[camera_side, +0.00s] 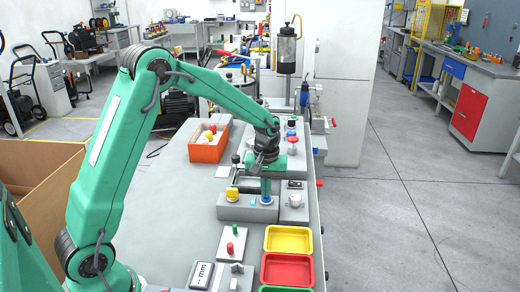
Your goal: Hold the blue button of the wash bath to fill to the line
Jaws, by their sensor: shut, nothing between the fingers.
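The blue button (266,201) sits on the front grey control box (247,212), right of a yellow knob (232,194). My gripper (266,194) points straight down over the blue button, its fingers shut with nothing between them. The fingertips look to be at the button's top; whether they press it down I cannot tell. A small blue-lit display lies between the knob and the button. What looks like the wash bath stands just behind the box, partly hidden by my gripper and wrist. Its water level and fill line cannot be made out.
A grey box with a round dial (295,201) stands close on the right. Yellow (289,253) and red (287,285) trays lie in front, beside a plate with a red button (229,247). An orange bin (206,153) stands behind left. The bench's right edge is near.

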